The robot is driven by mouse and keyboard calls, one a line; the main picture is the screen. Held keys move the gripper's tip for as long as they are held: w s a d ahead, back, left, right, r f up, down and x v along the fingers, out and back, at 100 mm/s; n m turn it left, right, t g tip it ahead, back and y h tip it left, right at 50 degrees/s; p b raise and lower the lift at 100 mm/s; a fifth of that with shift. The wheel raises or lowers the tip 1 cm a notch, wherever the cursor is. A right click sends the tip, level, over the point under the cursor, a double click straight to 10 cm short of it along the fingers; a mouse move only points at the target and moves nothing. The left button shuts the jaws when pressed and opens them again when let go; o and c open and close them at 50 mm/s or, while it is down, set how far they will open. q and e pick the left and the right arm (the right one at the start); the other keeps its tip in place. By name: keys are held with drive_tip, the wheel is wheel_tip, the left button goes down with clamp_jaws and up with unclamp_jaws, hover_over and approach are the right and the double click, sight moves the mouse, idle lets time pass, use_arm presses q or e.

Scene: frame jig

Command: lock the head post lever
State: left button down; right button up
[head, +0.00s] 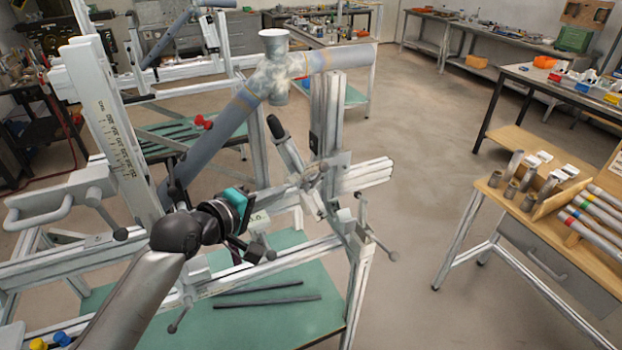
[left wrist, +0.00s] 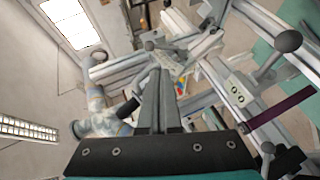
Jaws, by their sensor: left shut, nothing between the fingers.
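My left gripper (head: 254,198) reaches in from the lower left, its teal body in front of the jig. In the left wrist view its two dark fingers (left wrist: 161,85) are together with nothing between them. Several ball-ended levers show on the jig, and I cannot tell for certain which is the head post lever. One lever (head: 380,238) hangs on the right upright in the head view, apart from my gripper. A ball-ended lever (left wrist: 287,43) stands on a clamp right of the fingers in the left wrist view. My right gripper is out of view.
A grey bicycle frame (head: 232,112) rises across the jig, with a pale cone (head: 274,40) on its head tube. A black-gripped handle (head: 278,128) stands near the upright. Dark rods lie on the green shelf (head: 225,325). A wooden bench (head: 545,225) stands right, beyond open floor.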

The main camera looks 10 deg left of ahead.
sight(318, 175)
use_arm(q)
drive_tip(key=b+x, duration=0.1)
drive_tip(key=x, duration=1.2)
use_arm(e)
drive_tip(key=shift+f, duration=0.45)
use_arm(q)
drive_tip(key=shift+w+d, duration=0.1)
drive_tip(key=shift+w, duration=0.05)
